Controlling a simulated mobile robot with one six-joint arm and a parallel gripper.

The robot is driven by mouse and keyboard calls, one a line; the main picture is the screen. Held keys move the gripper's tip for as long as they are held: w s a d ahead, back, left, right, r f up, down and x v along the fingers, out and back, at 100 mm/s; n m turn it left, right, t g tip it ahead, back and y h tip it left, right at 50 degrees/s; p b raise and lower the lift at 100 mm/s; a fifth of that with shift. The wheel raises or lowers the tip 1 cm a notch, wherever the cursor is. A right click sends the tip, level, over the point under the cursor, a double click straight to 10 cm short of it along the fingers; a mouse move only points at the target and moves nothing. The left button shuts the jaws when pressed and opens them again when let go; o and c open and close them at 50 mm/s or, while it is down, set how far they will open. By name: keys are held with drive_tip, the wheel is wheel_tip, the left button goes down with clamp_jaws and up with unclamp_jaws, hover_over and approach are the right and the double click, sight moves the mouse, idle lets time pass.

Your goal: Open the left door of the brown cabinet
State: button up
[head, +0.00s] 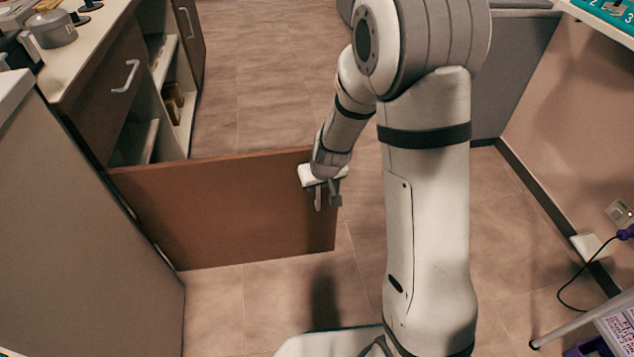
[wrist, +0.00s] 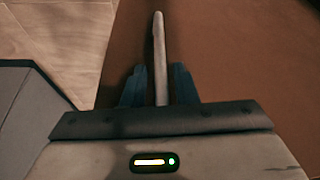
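The brown left door (head: 225,210) of the cabinet stands swung wide open, jutting out across the floor from its hinge side at the left. The cabinet (head: 75,100) shows its open shelf space behind the door. My gripper (head: 327,200) is at the door's free edge, at the right end of the panel. In the wrist view the pale bar handle (wrist: 159,50) runs between the two dark fingers of my gripper (wrist: 159,85), which sit close on both sides of it. The brown door face (wrist: 245,65) fills the right of that view.
A counter with a pot (head: 52,30) is above the cabinet. A pale block (head: 70,220) stands close at the left. A wall (head: 570,140) and a small cart (head: 605,325) with a cable are at the right. The floor (head: 265,75) beyond the door is clear.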

drive_tip(key=shift+o, duration=0.5)
drive_tip(key=shift+r, duration=0.15)
drive_tip(key=p+v, duration=0.4)
drive_tip(key=v, duration=0.3)
drive_tip(key=shift+r, duration=0.2)
drive_tip(key=shift+s, duration=0.15)
drive_tip(key=s+d+r+m+p, duration=0.1)
drive_tip(key=s+d+r+p, duration=0.2)
drive_tip(key=r, duration=1.1)
drive_tip(key=s+d+r+m+g+p, duration=0.1)
drive_tip(key=s+d+r+p, duration=0.2)
drive_tip(key=s+r+p, duration=0.7)
drive_tip(key=s+d+r+m+h+p, duration=0.1)
drive_tip(key=s+d+r+p, duration=0.2)
drive_tip(key=s+r+p, duration=0.4)
wheel_tip(320, 180, up, 13)
drive_tip(key=p, duration=0.7)
drive_tip(key=shift+g+p, duration=0.35)
drive_tip(key=shift+g, duration=0.05)
